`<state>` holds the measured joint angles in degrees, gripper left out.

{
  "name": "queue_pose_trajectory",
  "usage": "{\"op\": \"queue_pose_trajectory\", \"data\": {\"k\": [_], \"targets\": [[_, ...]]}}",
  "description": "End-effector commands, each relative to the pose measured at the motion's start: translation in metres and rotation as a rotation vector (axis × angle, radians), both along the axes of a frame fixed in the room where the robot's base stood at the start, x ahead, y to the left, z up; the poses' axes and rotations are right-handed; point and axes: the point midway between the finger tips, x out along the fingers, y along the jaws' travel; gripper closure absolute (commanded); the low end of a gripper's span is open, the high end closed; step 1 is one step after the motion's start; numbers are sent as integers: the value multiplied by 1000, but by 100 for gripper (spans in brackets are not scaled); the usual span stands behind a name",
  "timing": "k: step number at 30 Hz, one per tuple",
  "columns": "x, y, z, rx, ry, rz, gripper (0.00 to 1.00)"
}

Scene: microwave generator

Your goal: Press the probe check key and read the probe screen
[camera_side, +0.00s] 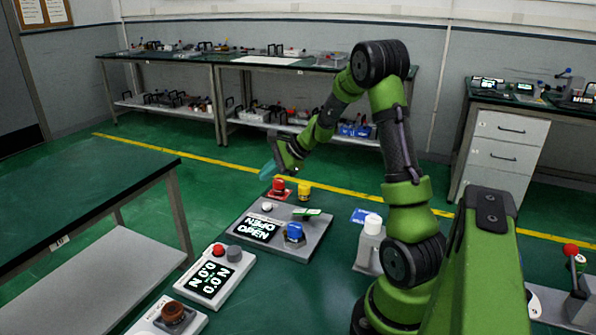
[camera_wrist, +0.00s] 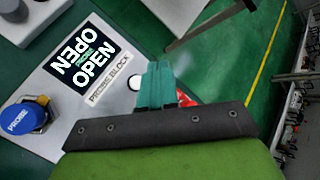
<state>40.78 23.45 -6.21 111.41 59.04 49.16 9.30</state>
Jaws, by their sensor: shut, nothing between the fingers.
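The panel labelled PROBE BLOCK (camera_wrist: 108,80) is grey and lies below my gripper. Its dark probe screen (camera_wrist: 84,56) reads OPEN twice, once upside down, with a small green PROBE line between; the screen also shows in the side view (camera_side: 256,228). A round white key (camera_wrist: 134,83), perhaps the check key, is partly hidden by my fingers. It shows whole in the side view (camera_side: 267,207). A blue knob marked PROBE (camera_wrist: 24,116) sits on the panel (camera_side: 294,232). My gripper (camera_side: 269,168) has teal fingers, shut and empty, above the panel's far side; they also show in the wrist view (camera_wrist: 158,78).
A red button (camera_side: 278,186) and a yellow knob (camera_side: 304,189) stand at the panel's far edge. A dark green table (camera_side: 90,190) stands at left. A white-topped block (camera_side: 373,224) is beside my base.

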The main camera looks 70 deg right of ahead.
Motion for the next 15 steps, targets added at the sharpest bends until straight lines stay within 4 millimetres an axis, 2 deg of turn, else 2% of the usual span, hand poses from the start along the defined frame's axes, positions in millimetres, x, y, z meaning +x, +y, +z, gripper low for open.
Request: {"op": "queue_pose_trajectory", "data": {"k": [3,9,15], "targets": [[-1,0,-19,3,4,-2,100],[-1,0,-46,3,4,-1,100],[-1,0,-61,0,2,-1,100]]}}
